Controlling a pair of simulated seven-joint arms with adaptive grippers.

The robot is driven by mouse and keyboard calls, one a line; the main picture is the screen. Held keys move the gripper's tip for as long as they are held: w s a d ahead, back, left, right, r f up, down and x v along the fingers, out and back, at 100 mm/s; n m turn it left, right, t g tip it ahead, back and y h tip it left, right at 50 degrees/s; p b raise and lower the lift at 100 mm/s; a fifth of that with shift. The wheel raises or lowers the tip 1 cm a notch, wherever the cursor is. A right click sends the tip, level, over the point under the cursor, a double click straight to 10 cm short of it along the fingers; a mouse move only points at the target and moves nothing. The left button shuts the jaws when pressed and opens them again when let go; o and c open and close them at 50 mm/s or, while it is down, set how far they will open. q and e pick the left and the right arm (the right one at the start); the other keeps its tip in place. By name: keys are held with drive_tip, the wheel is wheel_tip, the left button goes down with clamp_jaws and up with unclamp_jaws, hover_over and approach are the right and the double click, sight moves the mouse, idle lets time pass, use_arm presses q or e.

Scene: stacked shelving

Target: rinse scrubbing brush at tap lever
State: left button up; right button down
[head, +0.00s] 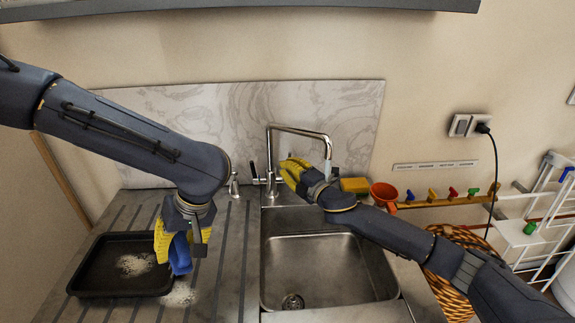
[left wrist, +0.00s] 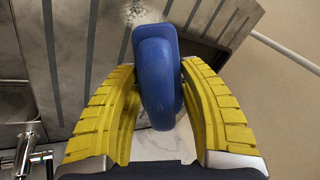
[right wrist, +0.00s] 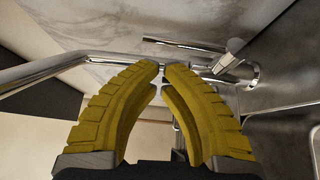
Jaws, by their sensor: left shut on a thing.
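My left gripper (head: 181,240) is shut on the blue scrubbing brush (head: 180,255), held over the right edge of the black tray on the draining board. In the left wrist view the brush (left wrist: 157,75) sits between the yellow fingers (left wrist: 160,95); its bristles are not clear. The chrome tap (head: 300,130) stands behind the sink, with a dark-tipped tap lever (head: 253,170) at its left. My right gripper (head: 292,170) is near the tap, right of that lever. In the right wrist view its fingertips (right wrist: 162,68) nearly meet, with nothing held, and chrome tap parts (right wrist: 185,45) lie beyond.
The sink basin (head: 325,270) is empty. The black tray (head: 85,285) and the draining board carry white patches.

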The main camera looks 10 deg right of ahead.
drive_tip(key=shift+w+d, duration=0.15)
drive_tip(key=shift+w, duration=0.5)
drive_tip(key=shift+w+d+r, duration=0.15)
drive_tip(key=shift+w+r, duration=0.05)
drive_tip(key=shift+w, duration=0.35)
